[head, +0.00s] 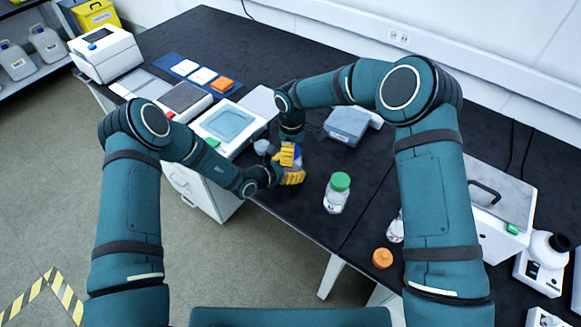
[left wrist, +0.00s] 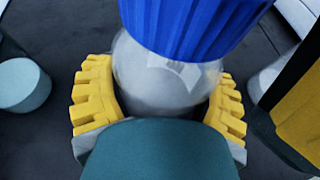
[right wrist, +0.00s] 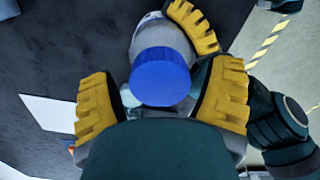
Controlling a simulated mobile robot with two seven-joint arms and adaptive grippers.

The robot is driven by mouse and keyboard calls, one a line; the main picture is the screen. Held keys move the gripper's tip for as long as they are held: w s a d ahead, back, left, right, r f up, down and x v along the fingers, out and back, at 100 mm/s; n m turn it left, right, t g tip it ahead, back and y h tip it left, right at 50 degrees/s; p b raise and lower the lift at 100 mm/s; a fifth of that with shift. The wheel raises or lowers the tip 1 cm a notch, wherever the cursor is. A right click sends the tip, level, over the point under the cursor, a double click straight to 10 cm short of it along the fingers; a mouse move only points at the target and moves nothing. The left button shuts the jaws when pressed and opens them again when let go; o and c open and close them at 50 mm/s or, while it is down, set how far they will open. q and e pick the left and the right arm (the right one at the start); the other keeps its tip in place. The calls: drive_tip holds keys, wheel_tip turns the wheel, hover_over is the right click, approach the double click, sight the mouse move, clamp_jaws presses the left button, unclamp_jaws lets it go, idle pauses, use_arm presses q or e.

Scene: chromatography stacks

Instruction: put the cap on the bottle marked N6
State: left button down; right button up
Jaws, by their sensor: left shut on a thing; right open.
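A clear-grey bottle (left wrist: 165,85) stands between the yellow fingers of my left gripper (left wrist: 160,103), which is shut on its body. A ribbed blue cap (left wrist: 190,22) is at the bottle's top; I cannot tell whether it is seated. The blue cap also shows in the right wrist view (right wrist: 161,78), in front of the bottle. My right gripper (right wrist: 163,105) is open, its fingers on either side of the cap. In the head view the two grippers meet near the table's front edge, mostly hiding the bottle. I cannot read any marking N6.
A green-capped bottle (head: 337,193) stands to the right of the grippers. An orange cap (head: 382,258) sits farther right. A pale cylinder (left wrist: 22,85) is beside the held bottle. A white device (head: 224,127) stands left, and a grey box (head: 346,125) behind.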

drive_tip(key=c, duration=1.3)
drive_tip(key=shift+m, duration=1.5)
drive_tip(key=o, duration=1.3)
drive_tip(key=shift+r, duration=0.1)
drive_tip(key=shift+r, duration=2.2)
